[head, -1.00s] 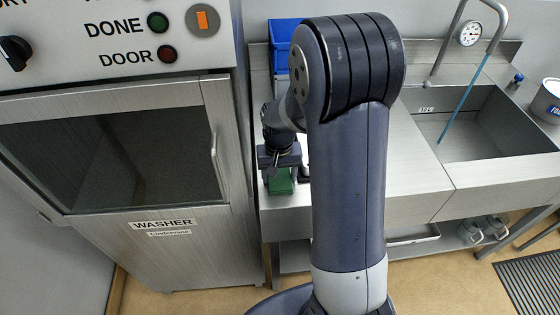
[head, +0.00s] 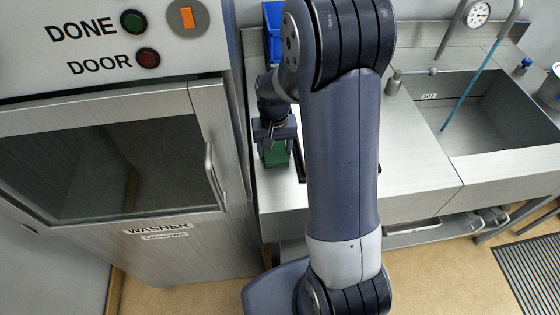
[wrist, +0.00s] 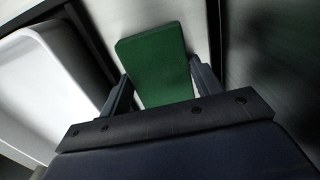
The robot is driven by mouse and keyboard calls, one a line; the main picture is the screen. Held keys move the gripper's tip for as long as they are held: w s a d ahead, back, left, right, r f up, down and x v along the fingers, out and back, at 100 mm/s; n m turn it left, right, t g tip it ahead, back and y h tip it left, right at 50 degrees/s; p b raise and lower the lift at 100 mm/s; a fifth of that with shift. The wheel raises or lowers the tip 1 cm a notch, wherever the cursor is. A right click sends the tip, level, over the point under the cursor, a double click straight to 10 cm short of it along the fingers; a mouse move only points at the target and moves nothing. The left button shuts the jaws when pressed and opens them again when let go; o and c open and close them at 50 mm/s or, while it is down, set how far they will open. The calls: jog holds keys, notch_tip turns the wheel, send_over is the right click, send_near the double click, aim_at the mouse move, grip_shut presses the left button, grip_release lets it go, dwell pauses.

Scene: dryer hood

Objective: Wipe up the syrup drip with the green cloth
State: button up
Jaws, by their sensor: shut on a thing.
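The green cloth (wrist: 155,55) is a flat-sided block between the two fingers of my gripper (wrist: 158,85) in the wrist view, and the gripper is shut on it. In the head view the cloth (head: 276,154) shows below my gripper (head: 274,140), at the left end of the steel counter (head: 415,160) beside the washer. I cannot tell whether the cloth touches the counter. I see no syrup drip in either view; my arm hides part of the counter.
The washer (head: 150,245) stands close on the left, with its handle (head: 213,175) facing the counter. A blue bin (head: 271,35) is behind the gripper. A white tray-like thing (wrist: 45,75) lies left of the cloth in the wrist view. A sink (head: 500,110) is on the right.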

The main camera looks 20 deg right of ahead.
notch_tip(320, 180, up, 4)
jog(key=shift+w+f+p, duration=0.1)
jog(key=shift+w+p, duration=0.05)
jog(key=shift+p, duration=0.95)
jog(key=shift+w+r+p, duration=0.2)
jog(key=shift+r+p, duration=0.35)
jog(key=shift+r, duration=0.2)
jog(key=shift+r+p, duration=1.05)
jog(key=shift+r, duration=0.45)
